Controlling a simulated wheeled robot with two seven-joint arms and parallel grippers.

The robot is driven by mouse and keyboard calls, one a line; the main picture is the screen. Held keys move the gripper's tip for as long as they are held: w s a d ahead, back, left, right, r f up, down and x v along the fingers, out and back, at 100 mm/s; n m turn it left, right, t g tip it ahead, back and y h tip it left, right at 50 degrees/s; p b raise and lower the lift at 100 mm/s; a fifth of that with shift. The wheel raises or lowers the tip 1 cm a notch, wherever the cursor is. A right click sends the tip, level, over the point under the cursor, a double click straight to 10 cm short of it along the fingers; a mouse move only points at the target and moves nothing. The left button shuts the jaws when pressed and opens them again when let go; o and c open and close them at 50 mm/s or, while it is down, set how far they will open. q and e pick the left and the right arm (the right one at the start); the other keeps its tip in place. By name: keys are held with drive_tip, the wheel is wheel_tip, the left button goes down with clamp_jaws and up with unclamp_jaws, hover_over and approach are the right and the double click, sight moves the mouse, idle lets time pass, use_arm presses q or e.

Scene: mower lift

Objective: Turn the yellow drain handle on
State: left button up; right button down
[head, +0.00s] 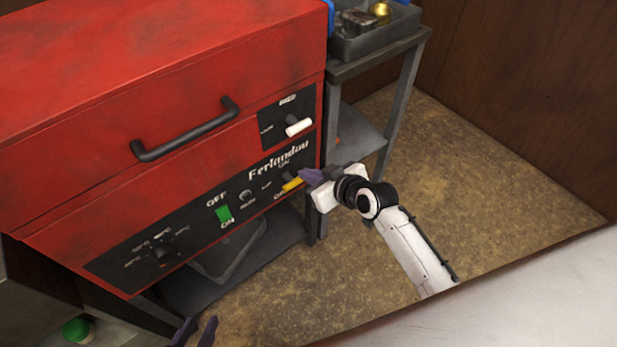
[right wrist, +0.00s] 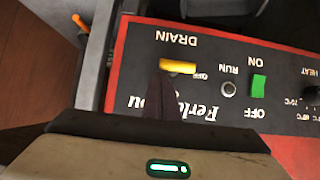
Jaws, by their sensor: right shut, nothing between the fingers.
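The yellow drain handle (head: 291,184) is on the black front panel of the red machine, near the panel's right end. In the right wrist view the handle (right wrist: 177,66) lies crosswise beside the upside-down word DRAIN. My right gripper (head: 309,178) is shut and empty, its dark fingertips right at the handle. In the right wrist view the fingertips (right wrist: 165,84) overlap the handle's lower edge; I cannot tell whether they touch. My left gripper (head: 196,331) shows only its two dark fingers, apart and empty, at the bottom edge of the head view.
The panel also has a green switch (head: 223,213), a knob (head: 163,252) and a white handle (head: 298,126) higher up. A black bar handle (head: 186,130) is on the red lid. A grey shelf with a tray (head: 376,42) stands at right. The floor at right is clear.

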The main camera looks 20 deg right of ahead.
drive_tip(key=shift+w+f, duration=0.1)
drive_tip(key=shift+f, duration=0.2)
use_arm(q)
drive_tip(key=shift+d+f, duration=0.1)
drive_tip(key=shift+f, duration=0.05)
drive_tip(key=shift+w+d+f+b, duration=0.1)
drive_tip(key=shift+w+d+b, duration=0.1)
drive_tip(key=shift+b, duration=0.2)
use_arm(e)
drive_tip(key=shift+d+f, duration=0.1)
